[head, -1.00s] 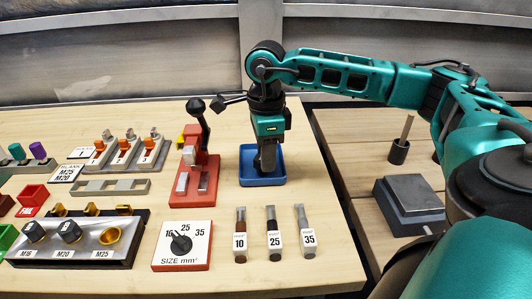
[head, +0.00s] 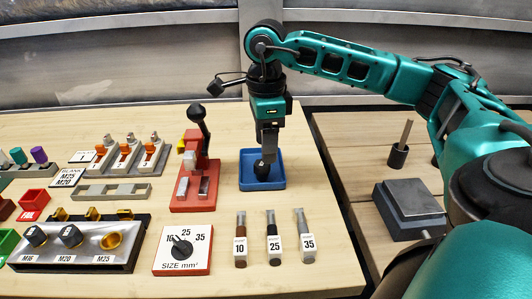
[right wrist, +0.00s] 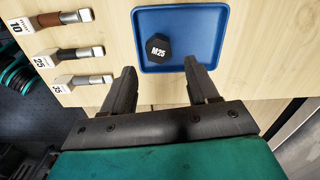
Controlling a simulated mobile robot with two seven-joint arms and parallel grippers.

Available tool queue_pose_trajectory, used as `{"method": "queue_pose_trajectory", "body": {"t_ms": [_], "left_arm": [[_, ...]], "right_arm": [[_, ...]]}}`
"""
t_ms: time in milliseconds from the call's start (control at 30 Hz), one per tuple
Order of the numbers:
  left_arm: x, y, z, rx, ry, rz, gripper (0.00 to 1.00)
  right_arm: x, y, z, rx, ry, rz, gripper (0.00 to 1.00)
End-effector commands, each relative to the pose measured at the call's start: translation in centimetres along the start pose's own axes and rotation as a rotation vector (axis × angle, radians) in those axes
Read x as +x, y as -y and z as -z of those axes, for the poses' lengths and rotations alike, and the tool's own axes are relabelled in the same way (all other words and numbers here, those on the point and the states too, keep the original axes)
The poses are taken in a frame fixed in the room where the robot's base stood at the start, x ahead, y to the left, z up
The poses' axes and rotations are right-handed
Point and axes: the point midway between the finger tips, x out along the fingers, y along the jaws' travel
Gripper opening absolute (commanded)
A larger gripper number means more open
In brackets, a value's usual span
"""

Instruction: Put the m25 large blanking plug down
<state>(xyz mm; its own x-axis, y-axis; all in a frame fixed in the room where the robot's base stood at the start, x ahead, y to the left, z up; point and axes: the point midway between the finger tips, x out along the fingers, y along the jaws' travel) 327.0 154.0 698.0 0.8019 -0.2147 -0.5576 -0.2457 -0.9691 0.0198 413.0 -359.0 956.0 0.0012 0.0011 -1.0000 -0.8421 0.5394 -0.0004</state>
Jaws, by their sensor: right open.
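The M25 large blanking plug (head: 262,168) is a dark, faceted piece standing in the blue tray (head: 279,184). In the right wrist view the plug (right wrist: 158,47) shows its M25 label and rests inside the blue tray (right wrist: 215,66), toward its left side. My right gripper (head: 267,150) is above the tray, pointing down. In the right wrist view the right gripper (right wrist: 158,75) is open, with its fingers apart and nothing between them; the plug lies beyond the fingertips. My left gripper is not in view.
A red press with a black lever (head: 197,168) stands just left of the tray. Several labelled lugs, such as the 25 lug (head: 273,240), lie in front. A red-based size dial (head: 183,247) and a connector panel (head: 75,251) are at the front left. A grey block (head: 409,205) sits on the right-hand table.

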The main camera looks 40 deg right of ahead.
Motion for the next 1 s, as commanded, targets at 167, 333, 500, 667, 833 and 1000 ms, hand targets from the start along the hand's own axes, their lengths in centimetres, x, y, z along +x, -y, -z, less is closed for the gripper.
{"method": "queue_pose_trajectory", "body": {"t_ms": [167, 333, 500, 667, 833, 1000], "left_arm": [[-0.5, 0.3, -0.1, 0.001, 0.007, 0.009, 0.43], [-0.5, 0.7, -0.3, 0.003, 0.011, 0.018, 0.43], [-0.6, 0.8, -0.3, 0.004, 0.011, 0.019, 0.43], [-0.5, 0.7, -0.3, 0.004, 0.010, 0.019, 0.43], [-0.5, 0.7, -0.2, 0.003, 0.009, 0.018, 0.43], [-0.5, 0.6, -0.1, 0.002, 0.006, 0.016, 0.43]], "right_arm": [[-4.2, 0.1, -0.1, -0.001, 0.003, 0.002, 0.59], [-6.7, 0.0, -0.1, -0.001, 0.001, 0.000, 0.59], [-7.6, 0.0, 0.0, 0.000, 0.001, 0.000, 0.59], [-7.7, 0.0, 0.0, 0.000, 0.000, -0.001, 0.59], [-7.7, 0.0, 0.0, 0.000, 0.000, 0.000, 0.59], [-7.6, 0.0, 0.0, 0.000, 0.000, 0.000, 0.59]]}}
